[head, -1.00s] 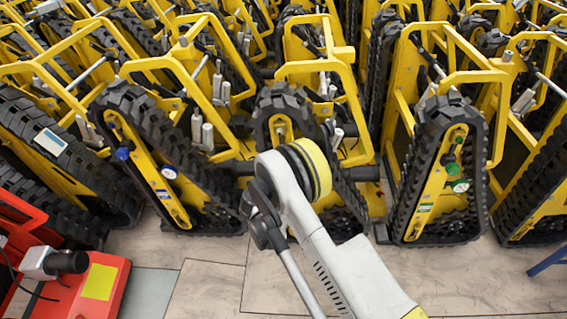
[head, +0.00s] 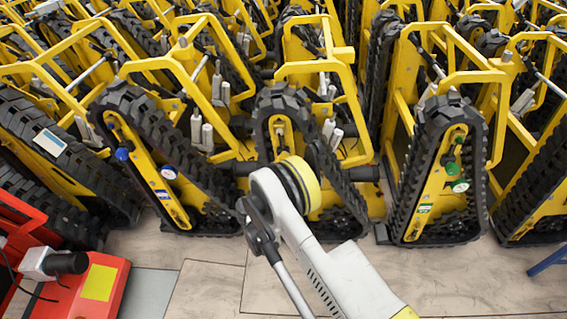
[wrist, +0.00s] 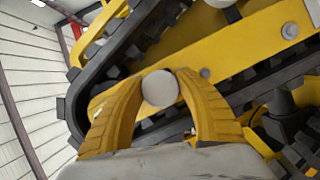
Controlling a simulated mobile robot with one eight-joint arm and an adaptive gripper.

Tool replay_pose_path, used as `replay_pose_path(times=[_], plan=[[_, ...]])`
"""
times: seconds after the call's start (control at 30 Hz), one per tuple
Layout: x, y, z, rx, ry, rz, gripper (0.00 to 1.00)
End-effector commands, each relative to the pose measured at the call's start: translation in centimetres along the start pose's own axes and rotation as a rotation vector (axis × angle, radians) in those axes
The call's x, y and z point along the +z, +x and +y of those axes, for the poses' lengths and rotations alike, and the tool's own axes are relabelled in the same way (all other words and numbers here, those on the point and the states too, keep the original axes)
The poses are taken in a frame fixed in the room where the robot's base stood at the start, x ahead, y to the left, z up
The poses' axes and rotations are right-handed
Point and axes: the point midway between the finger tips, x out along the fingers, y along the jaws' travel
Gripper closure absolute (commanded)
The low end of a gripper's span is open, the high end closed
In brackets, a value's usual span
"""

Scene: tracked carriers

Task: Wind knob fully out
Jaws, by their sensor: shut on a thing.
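In the wrist view a pale grey round knob (wrist: 159,89) sits between the tips of my gripper (wrist: 164,82). The two yellow ribbed fingers are shut on its sides. Behind the knob is the yellow side plate (wrist: 250,50) of a tracked carrier, ringed by black track. In the head view the middle carrier (head: 281,124) stands in front of my arm. My arm's pale end joint with its yellow ring covers its lower part. The knob and my fingers are hidden there.
Tracked carriers stand close on both sides, one at left (head: 165,180) and one at right (head: 436,175), with more behind. A red machine (head: 100,290) is at the lower left. A blue bar (head: 548,262) shows at the right edge. The floor (head: 470,285) in front is clear.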

Motion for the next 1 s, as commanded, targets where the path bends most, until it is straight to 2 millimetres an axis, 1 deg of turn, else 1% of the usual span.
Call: replay_pose_path(times=[0.27, 0.3, 0.33, 0.37, 0.67, 0.77, 1.0], plan=[[0.0, 0.1, 0.1, 0.001, 0.000, 0.000, 0.89], [0.0, 0.1, 0.1, 0.001, 0.000, 0.000, 0.47], [0.0, 0.1, 0.1, 0.001, 0.000, 0.000, 0.38], [0.0, 0.1, 0.1, 0.001, 0.000, 0.000, 0.36], [0.0, -0.1, 0.0, 0.000, 0.001, 0.001, 0.36], [-0.1, -1.1, 0.0, 0.000, 0.001, 0.003, 0.36], [-0.1, -5.3, 0.0, 0.000, 0.001, 0.003, 0.36]])
